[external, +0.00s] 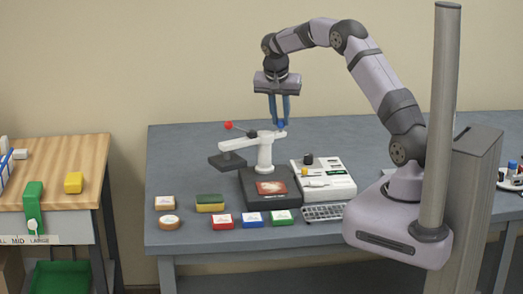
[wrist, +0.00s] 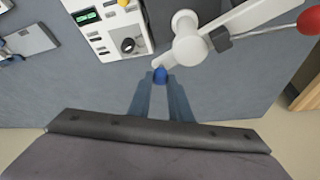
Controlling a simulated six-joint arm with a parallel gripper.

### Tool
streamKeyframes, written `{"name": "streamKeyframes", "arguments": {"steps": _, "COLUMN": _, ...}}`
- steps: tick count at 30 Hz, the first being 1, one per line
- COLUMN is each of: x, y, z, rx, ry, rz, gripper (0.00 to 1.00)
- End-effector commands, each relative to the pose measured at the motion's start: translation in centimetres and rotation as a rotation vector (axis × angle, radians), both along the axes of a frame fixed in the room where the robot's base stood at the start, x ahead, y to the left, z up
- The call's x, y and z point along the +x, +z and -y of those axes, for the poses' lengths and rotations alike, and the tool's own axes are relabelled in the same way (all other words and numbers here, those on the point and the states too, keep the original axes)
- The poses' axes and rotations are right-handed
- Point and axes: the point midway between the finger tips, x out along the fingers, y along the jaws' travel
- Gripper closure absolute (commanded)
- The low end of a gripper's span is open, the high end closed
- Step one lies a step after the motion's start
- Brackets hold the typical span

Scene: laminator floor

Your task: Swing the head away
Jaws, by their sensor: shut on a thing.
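The press has a white swing arm (external: 240,141) on a white post (external: 265,157), with a dark flat head (external: 227,160) under its left end. The head hangs left of the black base (external: 283,202), which carries a red card (external: 271,187). The head is out of sight there.
A red ball (external: 228,125) on a thin rod sticks out behind the arm. A white control box (external: 325,180) and a keyboard (external: 324,212) stand right of the base. Several coloured blocks, including a red one (external: 222,221), lie front left. The table behind the press is clear.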

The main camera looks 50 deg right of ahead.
Motion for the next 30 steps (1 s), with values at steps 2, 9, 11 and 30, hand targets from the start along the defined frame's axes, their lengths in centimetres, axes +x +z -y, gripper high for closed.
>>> {"name": "streamKeyframes", "arguments": {"steps": 2, "x": -0.15, "y": -0.08, "z": -0.17, "rx": 0.000, "ry": -0.046, "rz": 0.001, "gripper": 1.00}}
{"name": "streamKeyframes", "arguments": {"steps": 9, "x": -0.57, "y": -0.01, "z": -0.40, "rx": 0.000, "ry": -0.142, "rz": 0.000, "gripper": 1.00}}
{"name": "streamKeyframes", "arguments": {"steps": 11, "x": -0.65, "y": -0.01, "z": -0.44, "rx": 0.001, "ry": -0.155, "rz": 0.000, "gripper": 1.00}}
{"name": "streamKeyframes", "arguments": {"steps": 30, "x": -0.75, "y": -0.02, "z": -0.51, "rx": 0.003, "ry": -0.173, "rz": -0.001, "gripper": 0.64}}
